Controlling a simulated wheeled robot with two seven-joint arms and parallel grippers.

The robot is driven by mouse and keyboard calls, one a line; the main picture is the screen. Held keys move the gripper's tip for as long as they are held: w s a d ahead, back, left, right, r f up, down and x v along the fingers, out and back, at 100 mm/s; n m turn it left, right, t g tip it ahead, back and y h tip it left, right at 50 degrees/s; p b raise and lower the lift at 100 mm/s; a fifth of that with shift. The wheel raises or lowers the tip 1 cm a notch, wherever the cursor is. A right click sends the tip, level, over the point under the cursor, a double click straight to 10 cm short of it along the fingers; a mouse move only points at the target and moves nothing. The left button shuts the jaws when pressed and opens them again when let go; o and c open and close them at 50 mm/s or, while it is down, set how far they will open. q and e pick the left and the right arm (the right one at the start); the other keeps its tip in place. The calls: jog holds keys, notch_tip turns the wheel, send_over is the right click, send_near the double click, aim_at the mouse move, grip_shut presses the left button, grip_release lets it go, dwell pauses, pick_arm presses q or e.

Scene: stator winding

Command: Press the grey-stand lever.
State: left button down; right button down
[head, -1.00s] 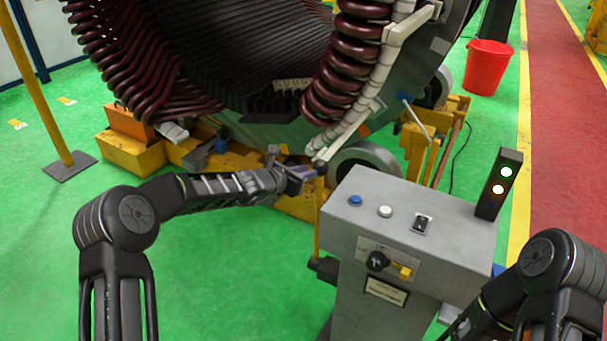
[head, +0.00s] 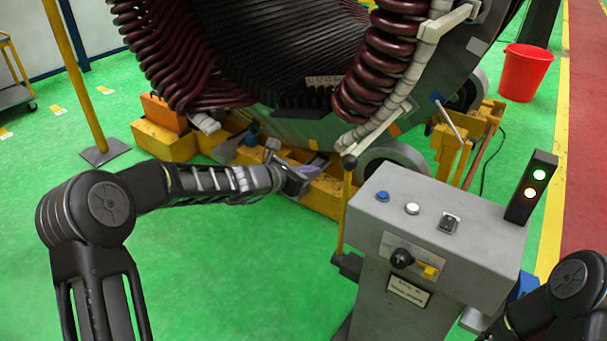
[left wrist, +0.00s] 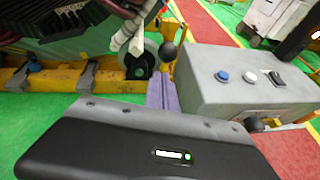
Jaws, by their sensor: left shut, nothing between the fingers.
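The grey stand (head: 450,215) has a grey box top with a blue button (head: 382,196), a white button (head: 412,209) and a black switch. A yellow lever (head: 346,215) rises at its left side and ends in a black ball (head: 349,162). The ball also shows in the left wrist view (left wrist: 168,50), just beyond the fingertips. My left gripper (head: 303,178) is shut and empty, left of the ball with a visible gap in the head view. Its purple fingers (left wrist: 162,94) show in the left wrist view. My right gripper is out of view.
The large stator with dark red coils (head: 175,60) stands behind on yellow supports (head: 165,138). A black knob (head: 402,258) sticks out of the stand's front. A signal light (head: 532,187) stands at its right. Green floor (head: 240,270) is clear left of the stand.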

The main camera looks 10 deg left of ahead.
pick_arm(q)
jog(key=shift+v, duration=1.55)
jog(key=shift+w+r, duration=0.1)
jog(key=shift+r, duration=0.1)
jog(key=s+f+m+g+y, duration=0.25)
jog(key=s+f+m, duration=0.45)
jog(key=f, duration=0.4)
jog(key=s+f+m+g+y, duration=0.1)
jog(key=s+f+m+g, duration=0.2)
jog(key=s+f+m, duration=0.65)
jog(key=s+d+f+m+g, duration=0.1)
jog(key=s+d+f+m, duration=0.2)
jog(key=s, duration=0.6)
jog(key=s+d+f+m+g, duration=0.2)
jog(key=s+d+f+m, duration=0.2)
jog(key=s+f, duration=0.3)
jog(key=s+d+f+m+g+h, duration=0.1)
jog(key=s+f, duration=0.4)
jog(key=s, duration=0.5)
jog(key=d+m+g, duration=0.1)
jog(key=d+m, duration=0.1)
jog(key=shift+s+d+m, duration=0.2)
jog(key=shift+s+m, duration=0.15)
